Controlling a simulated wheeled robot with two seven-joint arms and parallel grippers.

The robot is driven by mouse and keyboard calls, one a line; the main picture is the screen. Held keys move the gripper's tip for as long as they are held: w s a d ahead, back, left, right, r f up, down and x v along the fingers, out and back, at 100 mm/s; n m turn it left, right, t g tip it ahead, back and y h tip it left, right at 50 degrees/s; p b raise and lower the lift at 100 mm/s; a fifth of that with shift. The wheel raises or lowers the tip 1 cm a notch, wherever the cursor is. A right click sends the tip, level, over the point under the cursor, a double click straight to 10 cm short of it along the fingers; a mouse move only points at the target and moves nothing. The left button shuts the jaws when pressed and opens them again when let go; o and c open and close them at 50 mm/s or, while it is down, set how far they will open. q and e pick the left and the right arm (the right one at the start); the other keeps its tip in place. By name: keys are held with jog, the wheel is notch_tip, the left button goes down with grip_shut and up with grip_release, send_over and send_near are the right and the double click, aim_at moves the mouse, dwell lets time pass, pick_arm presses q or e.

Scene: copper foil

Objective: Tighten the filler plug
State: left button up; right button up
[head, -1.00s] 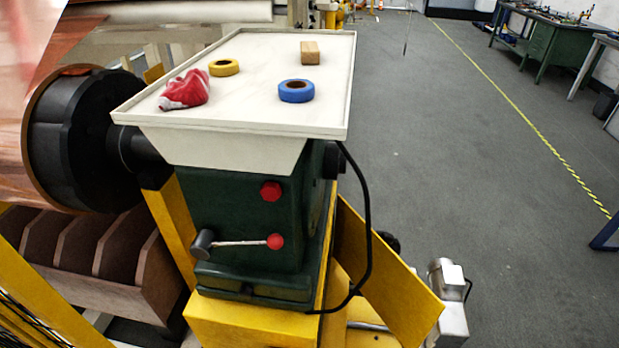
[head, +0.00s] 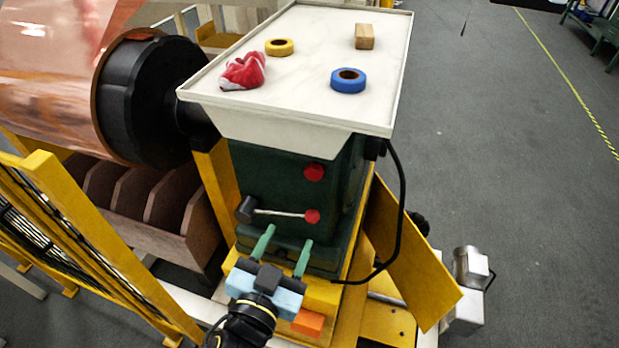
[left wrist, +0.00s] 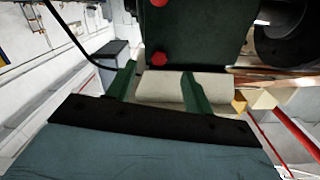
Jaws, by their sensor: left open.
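The dark green gear housing (head: 285,197) stands under the pale tray, with a round red plug (head: 314,172) on its front face. Below the plug, a lever with a red ball end (head: 312,216) runs across to a black knob. My left gripper (head: 287,238) is open and empty, below and in front of the lever, with its green fingers pointing at the housing. It touches neither plug nor lever. In the left wrist view, which looks upside down, the plug (left wrist: 160,58) shows beyond the fingers (left wrist: 158,88). My right gripper is not in view.
The pale tray (head: 300,80) above holds a red-and-white cloth (head: 243,72), yellow tape (head: 279,47), blue tape (head: 348,81) and a wooden block (head: 365,37). A copper roll (head: 60,70) is at left. A black cable (head: 400,190) hangs right of the housing. Floor is open at right.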

aim_at(311, 177)
pick_arm(q)
jog(key=shift+t, duration=0.3)
jog(key=x, duration=0.4)
jog(key=r+p+x, duration=0.1)
jog(key=x, duration=0.4)
jog(key=r+p+x, duration=0.1)
jog(key=x, duration=0.3)
jog(key=shift+w+r, duration=0.15)
jog(key=c, duration=1)
jog(key=shift+m, duration=2)
jog(key=o, duration=1)
